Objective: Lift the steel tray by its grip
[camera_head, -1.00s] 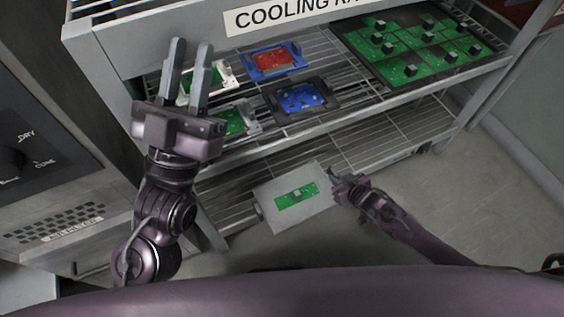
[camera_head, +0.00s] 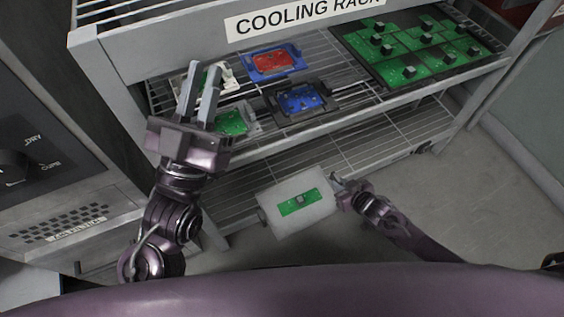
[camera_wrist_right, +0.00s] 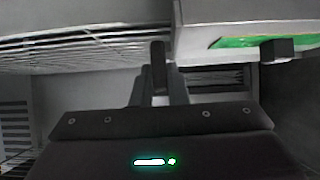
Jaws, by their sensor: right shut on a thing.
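The steel tray (camera_head: 275,228) is a pale grey plate in front of the rack's lower shelf. A small green circuit board (camera_head: 298,202) lies on it. My right gripper (camera_head: 340,187) is at the tray's right edge, shut on its grip, which the fingers mostly hide. My left gripper (camera_head: 204,76) is open and empty, fingers apart and pointing up, in front of the upper shelf's left end.
The cooling rack (camera_head: 205,50) holds a red board in a blue carrier (camera_head: 272,63), a blue board in a dark carrier (camera_head: 300,100), a green board (camera_head: 232,122) and a large green panel (camera_head: 408,72). The lower shelf (camera_head: 385,128) looks bare. Open floor (camera_head: 430,195) lies to the right.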

